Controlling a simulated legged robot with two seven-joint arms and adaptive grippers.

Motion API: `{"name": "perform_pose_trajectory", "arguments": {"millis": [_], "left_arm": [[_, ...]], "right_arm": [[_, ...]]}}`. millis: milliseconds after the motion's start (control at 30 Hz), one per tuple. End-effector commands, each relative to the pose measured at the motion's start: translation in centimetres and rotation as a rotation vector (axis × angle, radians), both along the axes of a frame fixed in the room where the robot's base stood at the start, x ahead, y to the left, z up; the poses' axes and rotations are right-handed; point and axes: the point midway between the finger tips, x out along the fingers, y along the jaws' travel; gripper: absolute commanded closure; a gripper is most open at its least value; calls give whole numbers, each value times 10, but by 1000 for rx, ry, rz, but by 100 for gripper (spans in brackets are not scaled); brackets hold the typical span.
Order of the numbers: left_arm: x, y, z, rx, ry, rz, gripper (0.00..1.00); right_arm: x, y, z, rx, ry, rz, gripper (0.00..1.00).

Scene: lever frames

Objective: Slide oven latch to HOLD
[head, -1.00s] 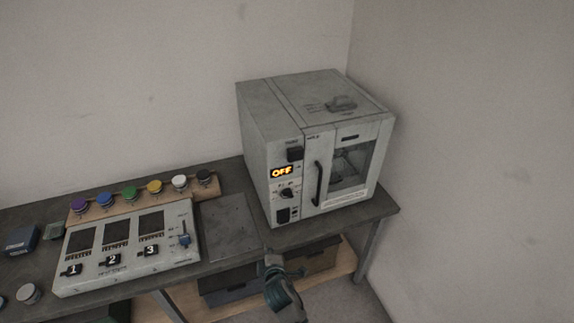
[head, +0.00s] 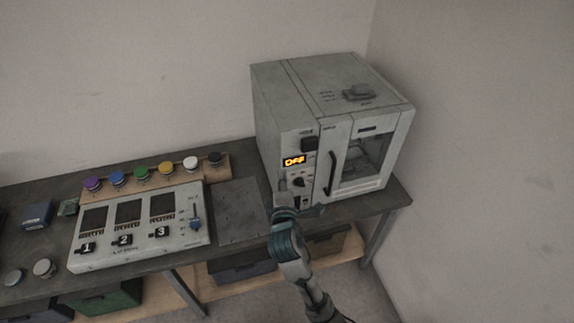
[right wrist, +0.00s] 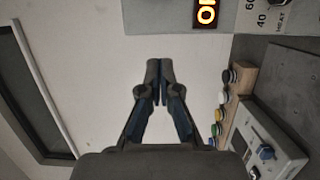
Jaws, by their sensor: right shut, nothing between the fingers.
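The grey oven (head: 285,110) stands at the right end of the bench, its door closed. A small raised grey slider-like piece (head: 358,92) sits on its top beside tiny dark markings, too small to read; I cannot tell whether it is the latch. The front panel has a lit display (head: 294,160) reading OFF, also partly visible in the right wrist view (right wrist: 206,14). My right gripper (head: 298,212) is just in front of the oven's lower front, covering part of it. In the right wrist view its fingers (right wrist: 160,68) are shut and empty. My left gripper is not in view.
A black door handle (head: 331,172) stands out from the oven front. Left of the oven lie a bare plate (head: 243,212), a control box (head: 136,232) with several numbered panels, and a row of coloured knobs (head: 166,169). Walls close in behind and to the right.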

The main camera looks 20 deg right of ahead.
Motion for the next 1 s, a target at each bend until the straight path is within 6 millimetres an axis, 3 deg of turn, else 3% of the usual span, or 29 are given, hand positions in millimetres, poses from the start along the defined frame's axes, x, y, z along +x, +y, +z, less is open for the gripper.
{"name": "perform_pose_trajectory", "arguments": {"millis": [467,700,1000], "left_arm": [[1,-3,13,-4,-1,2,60],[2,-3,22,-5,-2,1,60],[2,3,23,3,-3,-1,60]], "right_arm": [[91,-22,2,-1,0,-2,100],[88,-52,2,-1,-1,-2,100],[89,-61,0,2,1,-1,100]]}}
